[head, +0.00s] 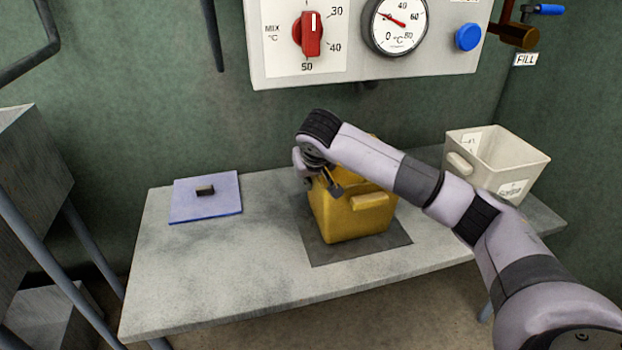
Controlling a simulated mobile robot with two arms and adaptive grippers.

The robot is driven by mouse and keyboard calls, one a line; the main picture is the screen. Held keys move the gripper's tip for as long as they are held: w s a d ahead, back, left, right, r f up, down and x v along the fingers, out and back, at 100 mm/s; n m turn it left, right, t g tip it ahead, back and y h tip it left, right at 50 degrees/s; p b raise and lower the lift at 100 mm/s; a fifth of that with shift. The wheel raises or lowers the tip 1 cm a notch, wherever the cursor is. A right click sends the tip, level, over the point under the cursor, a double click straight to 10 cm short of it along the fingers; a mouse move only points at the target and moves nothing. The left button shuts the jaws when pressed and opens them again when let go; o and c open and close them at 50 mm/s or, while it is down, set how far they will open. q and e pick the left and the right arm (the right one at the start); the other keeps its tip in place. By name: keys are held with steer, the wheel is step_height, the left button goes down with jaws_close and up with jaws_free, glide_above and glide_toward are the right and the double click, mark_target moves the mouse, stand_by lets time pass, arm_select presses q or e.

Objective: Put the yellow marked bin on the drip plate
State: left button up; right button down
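The yellow bin (352,217) stands upright on a dark flat plate (318,250), which looks like the drip plate, on the grey table. The plate shows at the front, left and right of the bin. My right gripper (331,185) is at the upper left rim of the bin, and my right arm crosses over the bin's top from the right. The arm and wrist hide much of the rim and the bin's inside. I cannot tell whether the fingers are closed on the rim. The bin's yellow mark is not distinguishable from its yellow body. My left gripper is out of view.
A blue-violet lid or board (206,208) with a dark handle lies on the table (230,275) at left. A white labelled bin (515,170) stands at back right. A control panel (350,75) with red knob and gauge hangs on the wall behind. The table's front left is clear.

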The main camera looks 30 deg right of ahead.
steer(key=c, duration=2.3)
jaws_free()
steer(key=shift+f, duration=0.1)
steer(key=o, duration=0.5)
